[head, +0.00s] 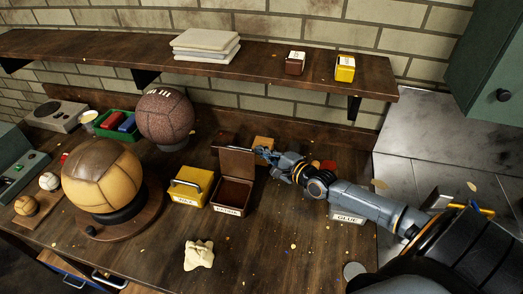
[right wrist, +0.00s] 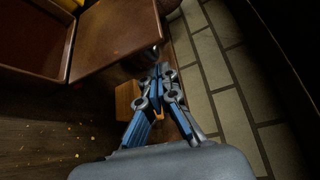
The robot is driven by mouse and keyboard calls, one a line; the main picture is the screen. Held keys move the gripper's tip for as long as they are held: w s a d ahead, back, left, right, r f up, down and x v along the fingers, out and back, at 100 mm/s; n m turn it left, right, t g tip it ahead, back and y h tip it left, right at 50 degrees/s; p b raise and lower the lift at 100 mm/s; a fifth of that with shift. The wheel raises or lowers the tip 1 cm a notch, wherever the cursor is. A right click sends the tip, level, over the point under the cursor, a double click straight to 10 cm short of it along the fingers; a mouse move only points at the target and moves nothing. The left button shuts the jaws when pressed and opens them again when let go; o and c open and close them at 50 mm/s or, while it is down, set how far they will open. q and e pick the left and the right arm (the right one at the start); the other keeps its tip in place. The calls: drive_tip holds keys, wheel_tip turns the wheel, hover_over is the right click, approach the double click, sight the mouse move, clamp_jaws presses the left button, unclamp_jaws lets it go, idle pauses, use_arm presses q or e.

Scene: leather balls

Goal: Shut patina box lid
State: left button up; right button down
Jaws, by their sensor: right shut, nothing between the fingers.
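The patina box (head: 230,209) is a brown open box with a white label, on the workbench. Its brown lid (head: 238,161) stands raised at the back of the box, so the dark inside shows. In the right wrist view the lid (right wrist: 118,38) spreads beside the box interior (right wrist: 28,40). My right gripper (head: 262,151) is shut and empty, at the right edge of the raised lid. In the right wrist view its fingertips (right wrist: 161,70) are close to the lid's corner; I cannot tell whether they touch. My left gripper is not in view.
A yellow box (head: 187,192) with a handle stands just left of the patina box. A wooden block (head: 264,142) sits behind my right gripper. A glue box (head: 347,217) is under my right forearm. A leather ball (head: 103,177) rests on a stand at left. The bench front is mostly clear.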

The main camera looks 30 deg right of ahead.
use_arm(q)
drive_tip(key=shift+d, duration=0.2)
use_arm(e)
drive_tip(key=shift+w+f, duration=0.15)
drive_tip(key=shift+w, duration=0.25)
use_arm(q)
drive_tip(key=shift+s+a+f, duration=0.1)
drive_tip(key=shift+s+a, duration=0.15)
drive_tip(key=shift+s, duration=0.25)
use_arm(e)
drive_tip(key=shift+s+a, duration=0.1)
drive_tip(key=shift+a, duration=0.05)
